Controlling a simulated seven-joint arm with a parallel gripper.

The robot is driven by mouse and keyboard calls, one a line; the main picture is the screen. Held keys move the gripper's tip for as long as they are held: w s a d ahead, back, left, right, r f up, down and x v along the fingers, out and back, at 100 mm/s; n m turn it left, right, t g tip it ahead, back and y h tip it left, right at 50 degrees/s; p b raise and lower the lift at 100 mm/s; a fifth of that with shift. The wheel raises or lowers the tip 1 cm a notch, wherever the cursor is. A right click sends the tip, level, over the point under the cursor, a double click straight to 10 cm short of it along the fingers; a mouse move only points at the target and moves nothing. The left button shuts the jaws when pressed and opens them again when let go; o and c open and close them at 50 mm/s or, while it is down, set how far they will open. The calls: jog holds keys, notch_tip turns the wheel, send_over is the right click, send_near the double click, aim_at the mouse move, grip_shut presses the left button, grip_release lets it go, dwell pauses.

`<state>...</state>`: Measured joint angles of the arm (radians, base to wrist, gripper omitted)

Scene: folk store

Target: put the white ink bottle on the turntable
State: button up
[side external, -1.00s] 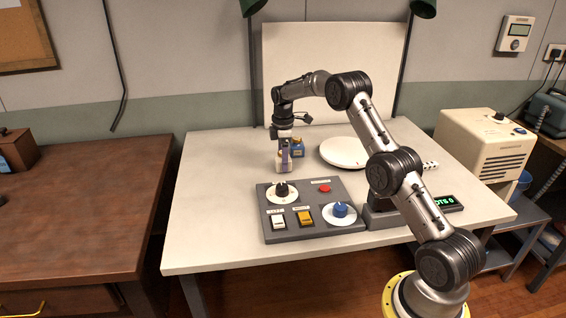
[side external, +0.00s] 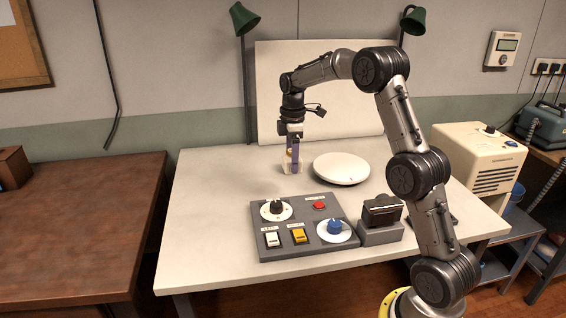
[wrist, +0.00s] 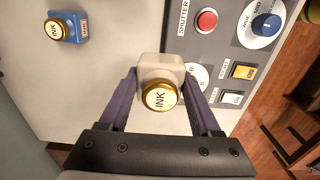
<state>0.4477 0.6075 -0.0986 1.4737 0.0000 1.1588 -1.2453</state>
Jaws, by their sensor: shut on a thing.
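The white ink bottle (wrist: 160,68) has a gold cap marked INK and stands between my two purple fingers in the wrist view. My gripper (wrist: 161,80) is shut on it. In the side view my gripper (side external: 293,158) points down with the white ink bottle (side external: 289,167) in it, left of the turntable and apart from it. The turntable (side external: 341,168) is a round white disc with nothing on it; it does not show in the wrist view.
A blue ink bottle (wrist: 68,28) stands on the table, largely hidden in the side view. A grey control panel (side external: 285,245) with knobs, switches and a red button lies at the front of the table. A dark device (side external: 383,212) sits right of the panel.

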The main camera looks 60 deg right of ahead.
jog(key=s+d+r, duration=0.3)
jog(key=s+d, duration=0.2)
jog(key=s, duration=0.4)
jog(key=s+d+r, duration=0.3)
jog(key=s+d, duration=0.2)
jog(key=s, duration=0.3)
send_over(345, 170)
notch_tip(345, 170, down, 10)
jog(key=shift+a+r, duration=0.1)
jog(key=shift+a, duration=0.05)
jog(key=shift+f, duration=1.7)
jog(key=shift+f, duration=0.15)
jog(key=o, duration=1.4)
